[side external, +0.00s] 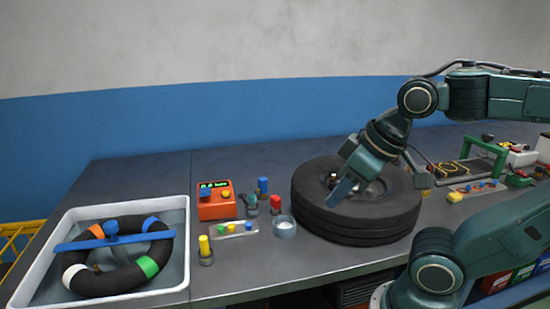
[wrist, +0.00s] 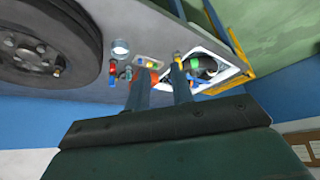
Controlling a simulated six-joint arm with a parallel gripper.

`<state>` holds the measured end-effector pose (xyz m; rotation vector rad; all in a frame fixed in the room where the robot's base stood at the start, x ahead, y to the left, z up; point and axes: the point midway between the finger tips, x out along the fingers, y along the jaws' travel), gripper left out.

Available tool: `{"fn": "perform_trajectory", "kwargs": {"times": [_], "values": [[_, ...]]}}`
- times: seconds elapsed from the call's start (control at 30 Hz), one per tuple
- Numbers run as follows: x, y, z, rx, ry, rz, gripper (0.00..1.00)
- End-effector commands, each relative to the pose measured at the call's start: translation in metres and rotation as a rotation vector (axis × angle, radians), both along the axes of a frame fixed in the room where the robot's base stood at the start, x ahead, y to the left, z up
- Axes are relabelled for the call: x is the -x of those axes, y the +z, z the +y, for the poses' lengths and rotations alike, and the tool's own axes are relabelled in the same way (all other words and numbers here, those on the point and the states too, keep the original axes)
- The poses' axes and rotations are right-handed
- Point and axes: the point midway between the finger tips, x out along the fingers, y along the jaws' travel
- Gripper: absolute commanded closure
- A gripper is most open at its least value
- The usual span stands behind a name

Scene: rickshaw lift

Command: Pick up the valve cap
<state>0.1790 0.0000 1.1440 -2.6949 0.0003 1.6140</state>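My gripper (side external: 342,192) hangs over the left part of the stacked black tires (side external: 356,229) in the side view. In the wrist view its two fingers (wrist: 160,72) stand apart, with nothing visible held between them. I cannot tell which small part is the valve cap. A small tray (side external: 250,233) holds tiny coloured pieces, among them yellow, green and blue ones; it also shows beyond the fingers in the wrist view. Left of the tires stand a red-topped part (side external: 276,203), a blue-topped part (side external: 262,186) and a yellow-topped part (side external: 205,246). My gripper is apart from all of these.
A clear dish (side external: 284,229) stands beside the tires. An orange box (side external: 215,205) with knobs is behind the small tray. A white basin (side external: 185,262) at left holds a tube with coloured bands and a blue bar. A green frame (side external: 485,148) stands at right.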

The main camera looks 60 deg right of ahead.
Motion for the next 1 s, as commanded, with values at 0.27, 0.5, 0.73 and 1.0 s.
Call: {"fn": "perform_trajectory", "kwargs": {"times": [0.27,0.5,0.73,1.0], "values": [[-0.001,0.0,0.0,-0.001,-0.002,0.001,0.76],[-0.012,0.005,0.0,-0.038,-0.062,0.017,0.76],[-0.046,0.014,0.0,-0.144,-0.237,0.06,0.76],[-0.1,0.017,-0.007,-0.3,-0.507,0.13,0.76]]}}
